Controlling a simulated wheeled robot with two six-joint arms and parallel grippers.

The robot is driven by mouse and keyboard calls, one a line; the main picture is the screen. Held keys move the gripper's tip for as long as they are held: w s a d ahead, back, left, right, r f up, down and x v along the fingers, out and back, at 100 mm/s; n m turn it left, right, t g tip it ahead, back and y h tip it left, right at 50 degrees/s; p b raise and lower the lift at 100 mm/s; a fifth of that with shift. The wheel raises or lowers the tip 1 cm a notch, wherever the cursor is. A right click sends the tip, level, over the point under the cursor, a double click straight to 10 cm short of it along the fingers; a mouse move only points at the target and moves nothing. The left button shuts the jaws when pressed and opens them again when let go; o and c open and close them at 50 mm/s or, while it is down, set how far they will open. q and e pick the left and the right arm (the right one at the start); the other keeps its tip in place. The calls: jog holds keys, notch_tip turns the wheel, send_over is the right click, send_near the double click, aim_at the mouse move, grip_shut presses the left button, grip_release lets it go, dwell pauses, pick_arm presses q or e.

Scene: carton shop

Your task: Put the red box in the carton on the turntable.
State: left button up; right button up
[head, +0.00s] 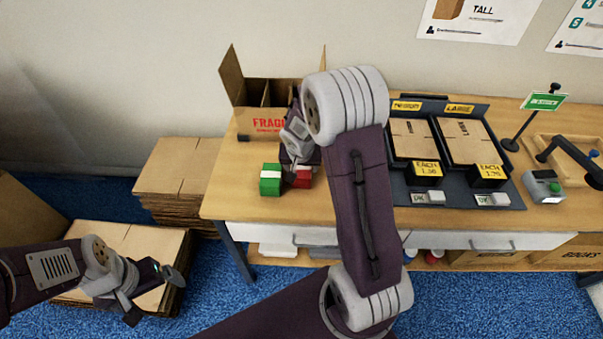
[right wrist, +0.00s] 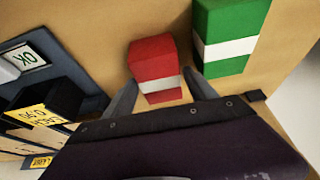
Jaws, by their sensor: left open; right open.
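The red box (head: 302,178) with a white band stands on the wooden table, partly hidden by my right arm in the head view. In the right wrist view the red box (right wrist: 154,66) lies between the two open fingers of my right gripper (right wrist: 160,88). The fingers sit either side of its near part; I cannot tell whether they touch it. The open carton (head: 270,125), marked FRAGILE, stands at the back left of the table, its flaps up and a divider inside. The turntable under it is not clear. My left gripper (head: 150,292) is open and empty, low at the left.
A green box (head: 270,180) with a white band stands close left of the red box; it also shows in the right wrist view (right wrist: 228,35). A dark display stand (head: 455,190) with flat cartons is to the right. Flat carton stacks (head: 170,180) stand left of the table.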

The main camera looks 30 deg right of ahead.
jog(key=shift+x, duration=0.9)
jog(key=shift+r, duration=0.15)
jog(key=shift+f+b, duration=0.3)
jog(key=shift+b, duration=0.2)
